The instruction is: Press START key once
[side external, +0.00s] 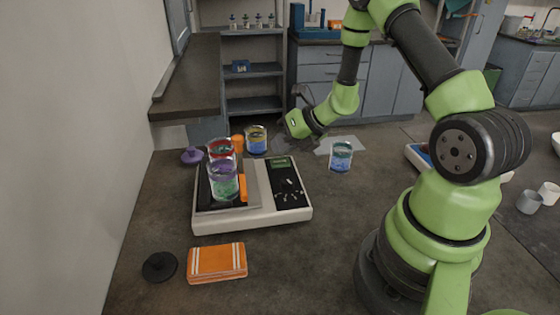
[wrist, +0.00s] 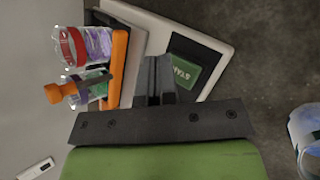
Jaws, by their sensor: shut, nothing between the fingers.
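The sieve shaker (side external: 250,222) is a pale, low box with jars on its left side and a dark control panel (side external: 292,196) on its right. The panel has a small green display (side external: 281,162) and several keys below it. The gap between tips and panel cannot be told. In the side view, the fingers are hard to make out against the dark table. The START key cannot be singled out.
An orange cloth (side external: 217,261) and black lid (side external: 160,266) lie in front.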

